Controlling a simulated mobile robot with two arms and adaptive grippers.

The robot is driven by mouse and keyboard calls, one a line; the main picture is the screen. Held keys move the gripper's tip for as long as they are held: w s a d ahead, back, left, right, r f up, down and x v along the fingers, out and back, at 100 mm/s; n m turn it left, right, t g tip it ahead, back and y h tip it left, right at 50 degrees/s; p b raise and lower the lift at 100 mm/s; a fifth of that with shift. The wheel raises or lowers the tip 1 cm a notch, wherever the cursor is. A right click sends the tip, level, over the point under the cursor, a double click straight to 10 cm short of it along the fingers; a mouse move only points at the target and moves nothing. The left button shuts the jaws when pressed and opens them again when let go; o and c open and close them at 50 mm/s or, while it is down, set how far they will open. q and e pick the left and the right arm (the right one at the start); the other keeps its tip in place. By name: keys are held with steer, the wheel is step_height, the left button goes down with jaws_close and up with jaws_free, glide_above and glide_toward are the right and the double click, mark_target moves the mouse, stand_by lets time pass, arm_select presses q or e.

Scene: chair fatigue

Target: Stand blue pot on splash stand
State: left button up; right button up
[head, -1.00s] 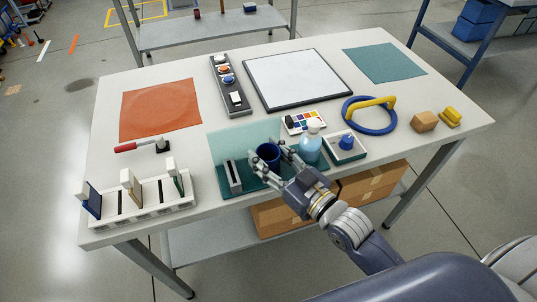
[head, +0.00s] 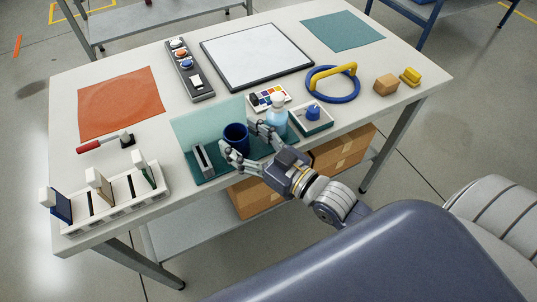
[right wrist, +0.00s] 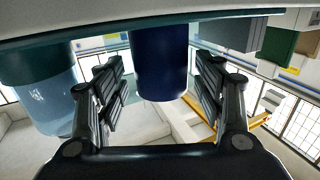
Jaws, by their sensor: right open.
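The dark blue pot (head: 236,136) stands upright on the teal base of the splash stand (head: 206,176), in front of its clear teal back panel (head: 205,121). My right gripper (head: 243,143) is open, with one finger on either side of the pot. In the right wrist view, the pot (right wrist: 160,62) appears upside down between the spread fingers, with a visible gap on each side. Whether the pot's underside rests fully flat is hidden. My left gripper is not in view.
A light blue flask (head: 277,117) stands close to the right of the pot. A grey slotted block (head: 203,160) is on its left. A white rack (head: 113,205) stands at the front left.

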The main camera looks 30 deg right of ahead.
steer(key=b+v, duration=0.1)
steer(key=v, duration=0.8)
steer(key=shift+s, duration=0.4)
steer(key=shift+s+d, duration=0.1)
steer(key=shift+d, duration=0.1)
